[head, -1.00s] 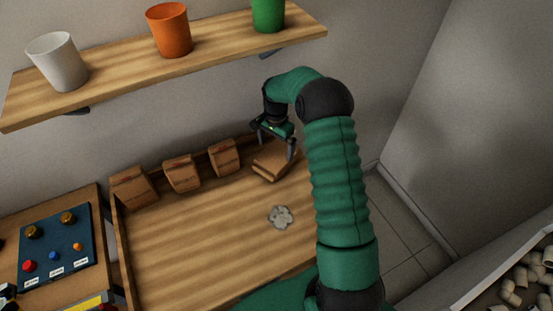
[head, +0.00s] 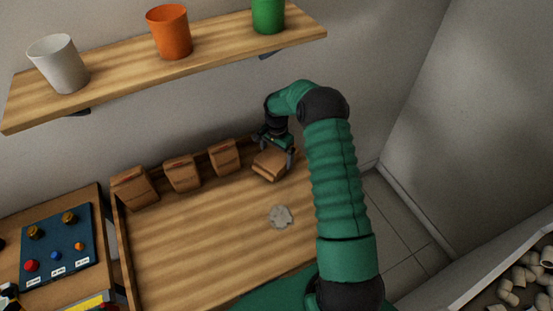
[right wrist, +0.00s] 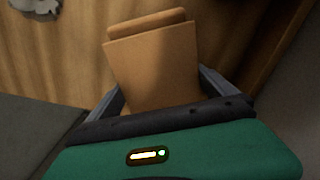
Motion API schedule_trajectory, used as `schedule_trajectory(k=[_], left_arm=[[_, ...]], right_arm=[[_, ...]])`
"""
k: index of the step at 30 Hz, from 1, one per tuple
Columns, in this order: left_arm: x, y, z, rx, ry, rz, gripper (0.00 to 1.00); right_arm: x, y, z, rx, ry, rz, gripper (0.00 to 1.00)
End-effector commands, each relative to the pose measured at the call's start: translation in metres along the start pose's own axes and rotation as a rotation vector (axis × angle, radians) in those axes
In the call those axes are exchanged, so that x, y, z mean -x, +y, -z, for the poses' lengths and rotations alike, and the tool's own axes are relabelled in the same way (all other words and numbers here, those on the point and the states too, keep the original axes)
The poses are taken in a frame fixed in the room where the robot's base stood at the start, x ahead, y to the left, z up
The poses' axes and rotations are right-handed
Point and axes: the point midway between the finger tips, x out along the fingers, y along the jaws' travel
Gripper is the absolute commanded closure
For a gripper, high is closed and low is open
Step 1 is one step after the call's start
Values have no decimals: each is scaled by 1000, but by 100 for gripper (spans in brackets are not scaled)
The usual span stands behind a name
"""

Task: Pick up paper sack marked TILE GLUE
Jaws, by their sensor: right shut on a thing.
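A brown paper sack (head: 268,166) stands at the right end of the wooden bench, by its back edge. My right gripper (head: 276,156) is lowered over it from above, its fingers on either side. In the right wrist view the sack (right wrist: 155,65) sits between the two fingers of the gripper (right wrist: 160,95), which is shut on it. Three more brown sacks stand to the left along the back edge: one (head: 224,158), one (head: 183,173) and one (head: 134,188). No lettering is readable on any sack, so I cannot tell which says TILE GLUE. My left gripper is not clearly in view.
A shelf (head: 115,70) above the bench holds a white cup (head: 60,65), an orange cup (head: 169,32) and a green cup (head: 268,15). A grey patch (head: 280,217) lies on the bench (head: 200,240). A blue panel (head: 57,245) with knobs is at left.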

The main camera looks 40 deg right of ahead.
Motion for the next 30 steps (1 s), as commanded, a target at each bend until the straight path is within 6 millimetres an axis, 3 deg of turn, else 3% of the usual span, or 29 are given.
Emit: schedule_trajectory(k=[1, 6, 17, 27, 30], left_arm=[[0, 0, 0, 0, 0, 0, 64], [0, 0, 0, 0, 0, 0, 64], [0, 0, 0, 0, 0, 0, 64], [-6, 0, -1, 0, 0, 0, 64], [-7, 0, -2, 0, 0, 0, 64]], right_arm=[[1, -1, 0, 1, 0, 2, 56], [1, -1, 0, 1, 0, 2, 77], [7, -2, 1, 0, 4, 6, 77], [39, -2, 0, 1, 5, 6, 77], [39, 6, -9, 3, 3, 3, 77]])
